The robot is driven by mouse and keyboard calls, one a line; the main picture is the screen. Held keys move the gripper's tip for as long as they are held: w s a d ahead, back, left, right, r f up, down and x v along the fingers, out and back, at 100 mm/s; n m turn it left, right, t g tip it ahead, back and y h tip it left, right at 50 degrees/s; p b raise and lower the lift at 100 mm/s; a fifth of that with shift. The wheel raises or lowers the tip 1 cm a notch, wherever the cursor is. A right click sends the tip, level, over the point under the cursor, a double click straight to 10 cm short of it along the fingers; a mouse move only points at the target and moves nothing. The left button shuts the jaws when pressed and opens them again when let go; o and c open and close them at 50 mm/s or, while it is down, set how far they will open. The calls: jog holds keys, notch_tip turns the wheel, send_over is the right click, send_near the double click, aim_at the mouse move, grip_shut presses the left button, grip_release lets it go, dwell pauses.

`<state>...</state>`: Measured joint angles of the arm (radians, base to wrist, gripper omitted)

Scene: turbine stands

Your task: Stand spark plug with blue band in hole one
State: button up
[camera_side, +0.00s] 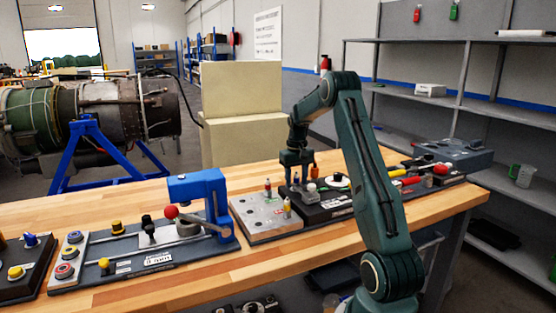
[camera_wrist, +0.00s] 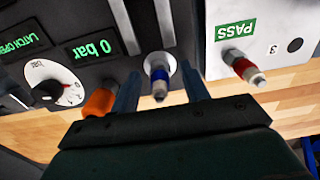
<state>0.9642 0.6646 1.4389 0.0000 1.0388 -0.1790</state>
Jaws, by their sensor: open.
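The spark plug with the blue band (camera_wrist: 159,78) stands in a pale round socket on the dark tester panel (camera_wrist: 95,58). My gripper (camera_wrist: 158,82) is open, with one finger on each side of this plug; I cannot tell whether they touch it. In the side view my gripper (camera_side: 298,172) is low over the tester, left of the arm. The light grey holed block (camera_side: 262,224) stands just left of the tester. It holds a red-banded plug (camera_side: 267,188) and a yellow-banded plug (camera_side: 287,207). Which hole is number one is not readable.
In the wrist view an orange knob or cap (camera_wrist: 98,103) is close to the left finger. The blue press (camera_side: 200,190) with a red ball handle stands left of the block. Bare wooden bench (camera_side: 275,270) lies in front.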

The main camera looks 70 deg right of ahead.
jog(key=shift+f, duration=0.25)
dwell(0.5)
grip_shut()
